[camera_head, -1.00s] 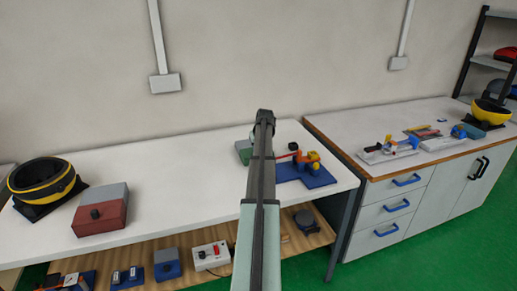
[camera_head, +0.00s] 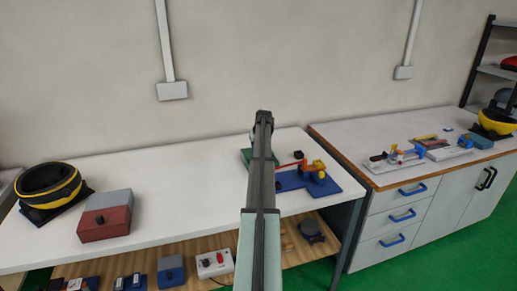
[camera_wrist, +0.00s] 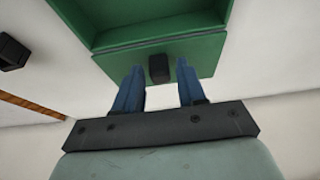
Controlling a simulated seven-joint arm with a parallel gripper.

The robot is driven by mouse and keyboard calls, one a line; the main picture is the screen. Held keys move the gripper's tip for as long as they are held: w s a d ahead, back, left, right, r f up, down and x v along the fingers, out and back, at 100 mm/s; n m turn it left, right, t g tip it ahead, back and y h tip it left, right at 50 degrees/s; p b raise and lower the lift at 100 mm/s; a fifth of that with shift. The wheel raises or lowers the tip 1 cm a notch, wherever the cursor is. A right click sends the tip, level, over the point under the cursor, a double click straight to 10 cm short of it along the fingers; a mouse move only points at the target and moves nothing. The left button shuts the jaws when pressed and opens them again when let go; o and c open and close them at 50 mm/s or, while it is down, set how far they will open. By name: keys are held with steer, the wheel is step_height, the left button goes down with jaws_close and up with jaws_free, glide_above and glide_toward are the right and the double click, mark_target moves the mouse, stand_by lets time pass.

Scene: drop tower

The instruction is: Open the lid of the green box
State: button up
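The green box (camera_head: 245,157) stands on the white table, mostly hidden behind my arm in the head view. In the wrist view the green box (camera_wrist: 160,22) shows a hollow green recess at the top, with a flat green panel below it. A black knob (camera_wrist: 159,68) sticks out from that panel. My gripper (camera_wrist: 158,72) has its two blue fingers apart, one on each side of the knob, with visible gaps. I cannot tell how far the tips reach past the knob. In the head view my gripper (camera_head: 264,117) is seen from behind, fingers hidden.
A blue base with orange and red parts (camera_head: 318,183) stands close right of the green box. A red and grey box (camera_head: 105,218) and a yellow-black ring (camera_head: 47,188) are at the left. A workbench (camera_head: 345,137) stands right. The table's middle is clear.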

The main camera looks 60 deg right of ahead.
steer(key=shift+o, duration=0.7)
steer(key=v, duration=1.4)
steer(key=shift+w, duration=0.1)
